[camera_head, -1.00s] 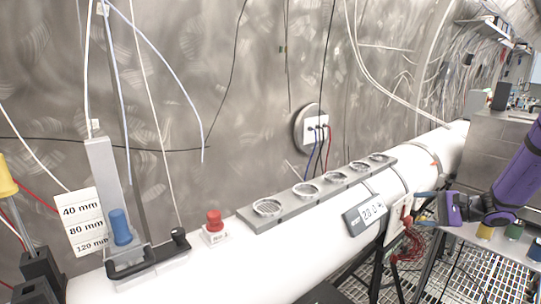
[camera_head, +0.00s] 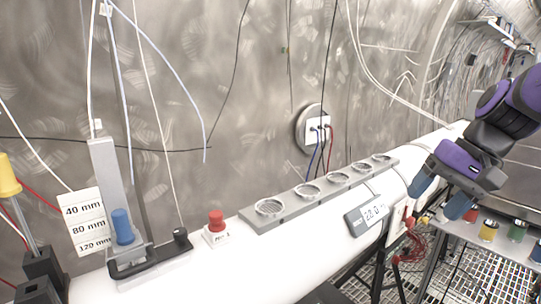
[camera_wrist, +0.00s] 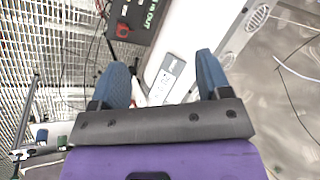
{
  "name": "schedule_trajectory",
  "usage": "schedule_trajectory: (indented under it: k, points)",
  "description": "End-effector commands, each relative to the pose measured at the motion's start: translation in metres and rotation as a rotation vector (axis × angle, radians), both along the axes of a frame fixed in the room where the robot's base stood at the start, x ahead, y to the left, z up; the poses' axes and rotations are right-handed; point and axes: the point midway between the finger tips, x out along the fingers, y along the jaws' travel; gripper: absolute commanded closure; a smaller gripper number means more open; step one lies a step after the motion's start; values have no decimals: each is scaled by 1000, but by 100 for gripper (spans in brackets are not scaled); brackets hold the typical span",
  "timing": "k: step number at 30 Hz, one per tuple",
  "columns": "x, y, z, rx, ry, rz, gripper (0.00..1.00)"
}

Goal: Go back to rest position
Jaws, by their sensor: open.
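My gripper (camera_head: 440,192) is purple with two blue fingers, at the right of the head view. Its fingers are spread apart with nothing between them, above the right end of the white pipe (camera_head: 300,262). In the wrist view my gripper (camera_wrist: 172,80) also shows open and empty.
A grey rack with round wells (camera_head: 290,212), a red button (camera_head: 216,220) and a digital display (camera_head: 368,214) sit on the pipe. A shelf with several coloured spools (camera_head: 488,231) stands at the right. Loose cables hang along the metal wall.

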Motion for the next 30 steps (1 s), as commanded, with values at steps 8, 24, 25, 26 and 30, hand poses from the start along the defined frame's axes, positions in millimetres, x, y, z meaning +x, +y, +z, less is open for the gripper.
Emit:
schedule_trajectory:
  k: [8,24,25,26,30]
  points:
    - [-62,3,24,-239,-160,93,29]
    - [-124,-12,40,-491,-398,162,29]
    - [-124,-12,40,-494,-400,162,29]
    - [-124,-12,40,-494,-401,163,29]
    - [-124,-12,40,-494,-400,162,29]
